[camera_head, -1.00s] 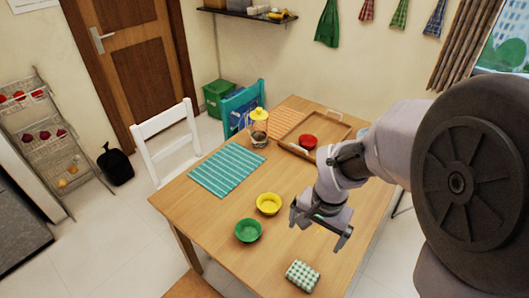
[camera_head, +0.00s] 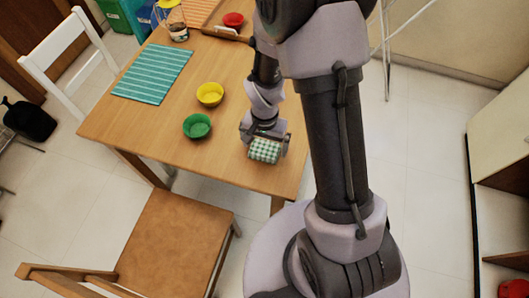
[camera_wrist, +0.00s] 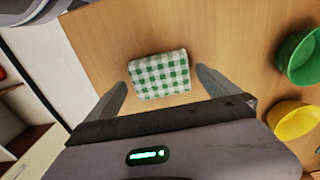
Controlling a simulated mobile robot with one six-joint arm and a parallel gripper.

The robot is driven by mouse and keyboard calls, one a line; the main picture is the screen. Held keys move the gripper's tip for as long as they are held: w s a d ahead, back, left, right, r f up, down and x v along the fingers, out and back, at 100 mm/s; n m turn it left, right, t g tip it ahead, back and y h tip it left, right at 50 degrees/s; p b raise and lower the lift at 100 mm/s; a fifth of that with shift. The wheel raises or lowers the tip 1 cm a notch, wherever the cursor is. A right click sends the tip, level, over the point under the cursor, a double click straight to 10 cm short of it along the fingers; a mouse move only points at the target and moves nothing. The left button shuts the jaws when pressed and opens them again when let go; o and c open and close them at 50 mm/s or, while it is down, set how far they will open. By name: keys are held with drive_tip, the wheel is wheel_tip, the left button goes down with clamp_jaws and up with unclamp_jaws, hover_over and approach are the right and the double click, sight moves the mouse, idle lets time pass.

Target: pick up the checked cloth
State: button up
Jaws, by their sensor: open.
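The green and white checked cloth (camera_head: 264,150) is a small folded bundle on the wooden table, near its front right corner. In the wrist view the cloth (camera_wrist: 160,74) lies between and slightly beyond the tips of my two open fingers. My gripper (camera_wrist: 163,82) is open, with a bare gap between each finger and the cloth. In the head view my gripper (camera_head: 265,138) is right at the cloth, its fingers on either side. The height of the fingertips above the table is hard to tell.
A green bowl (camera_head: 197,126) and a yellow bowl (camera_head: 210,94) stand left of the cloth. A teal striped mat (camera_head: 153,73) lies farther left. A glass jug (camera_head: 172,22), a tray (camera_head: 228,34) and a red bowl (camera_head: 233,19) are at the back. A brown chair (camera_head: 174,240) stands in front.

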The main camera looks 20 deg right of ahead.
sight(265, 148)
drive_tip(key=shift+f, duration=0.6)
drive_tip(key=shift+r, duration=0.15)
drive_tip(key=shift+c, duration=0.4)
drive_tip(key=c, duration=1.4)
drive_tip(key=shift+o, duration=0.2)
drive_tip(key=shift+r, duration=0.25)
wheel_tip(265, 148, up, 4)
drive_tip(key=p, duration=0.2)
drive_tip(key=shift+f+p, duration=0.2)
drive_tip(key=shift+p, duration=0.15)
drive_tip(key=s+d+r+p, duration=0.1)
drive_tip(key=s+d+p, duration=0.8)
drive_tip(key=s, duration=0.4)
drive_tip(key=shift+d+p, duration=0.2)
drive_tip(key=shift+p, duration=0.6)
